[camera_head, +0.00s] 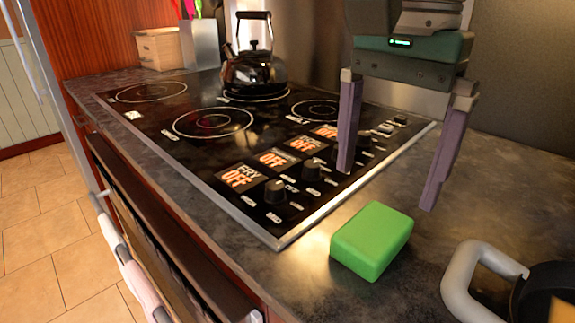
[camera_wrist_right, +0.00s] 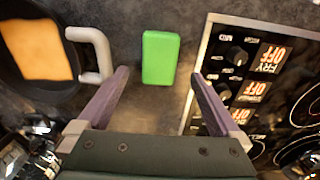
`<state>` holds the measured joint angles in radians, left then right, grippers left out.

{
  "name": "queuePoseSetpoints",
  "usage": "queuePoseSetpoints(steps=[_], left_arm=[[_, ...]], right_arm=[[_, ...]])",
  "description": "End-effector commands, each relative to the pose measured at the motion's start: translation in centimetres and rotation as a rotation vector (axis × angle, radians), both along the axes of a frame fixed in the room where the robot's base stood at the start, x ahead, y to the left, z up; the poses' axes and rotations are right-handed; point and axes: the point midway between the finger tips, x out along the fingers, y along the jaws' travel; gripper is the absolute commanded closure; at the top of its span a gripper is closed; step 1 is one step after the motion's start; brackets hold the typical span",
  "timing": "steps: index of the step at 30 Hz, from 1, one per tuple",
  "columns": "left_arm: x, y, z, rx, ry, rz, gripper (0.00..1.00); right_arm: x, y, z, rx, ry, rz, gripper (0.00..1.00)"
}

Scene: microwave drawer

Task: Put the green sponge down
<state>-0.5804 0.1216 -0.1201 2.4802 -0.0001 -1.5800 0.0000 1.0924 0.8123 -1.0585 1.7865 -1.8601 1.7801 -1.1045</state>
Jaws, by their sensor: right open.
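The green sponge (camera_head: 372,240) lies flat on the dark stone counter, just right of the cooktop's front corner. In the right wrist view the sponge (camera_wrist_right: 160,58) lies beyond the fingertips, in line with the gap between them. My right gripper (camera_head: 388,188) is open and empty, with its purple fingers pointing down above and behind the sponge, apart from it. Its fingers also show spread in the right wrist view (camera_wrist_right: 160,72). My left gripper is not in view.
A black cooktop (camera_head: 262,225) with knobs lies left of the sponge. A kettle (camera_head: 252,72) stands at its back. A dark pan (camera_head: 540,287) with a light grey handle (camera_head: 458,280) sits at the right front. Bare counter (camera_head: 500,190) lies behind the pan.

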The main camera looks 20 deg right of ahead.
Motion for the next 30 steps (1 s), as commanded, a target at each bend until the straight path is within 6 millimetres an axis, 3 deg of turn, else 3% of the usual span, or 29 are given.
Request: queuePoseSetpoints(steps=[3,7,23,26,29,30], left_arm=[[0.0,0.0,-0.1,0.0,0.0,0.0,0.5],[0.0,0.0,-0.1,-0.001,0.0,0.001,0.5],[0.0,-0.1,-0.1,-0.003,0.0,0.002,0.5],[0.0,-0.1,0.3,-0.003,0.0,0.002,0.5],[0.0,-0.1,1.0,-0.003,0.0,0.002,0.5],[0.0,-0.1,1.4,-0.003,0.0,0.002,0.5]], right_arm=[[0.1,0.0,2.0,0.001,-0.004,-0.001,0.0],[0.0,0.0,3.1,0.0,-0.002,0.0,0.0],[0.0,0.2,3.3,0.006,0.0,0.001,0.0],[-0.3,2.2,3.1,0.083,0.004,0.009,0.0],[-1.3,7.2,3.2,0.28,0.023,0.012,0.0],[-2.0,9.9,3.6,0.394,0.04,0.004,0.0]])
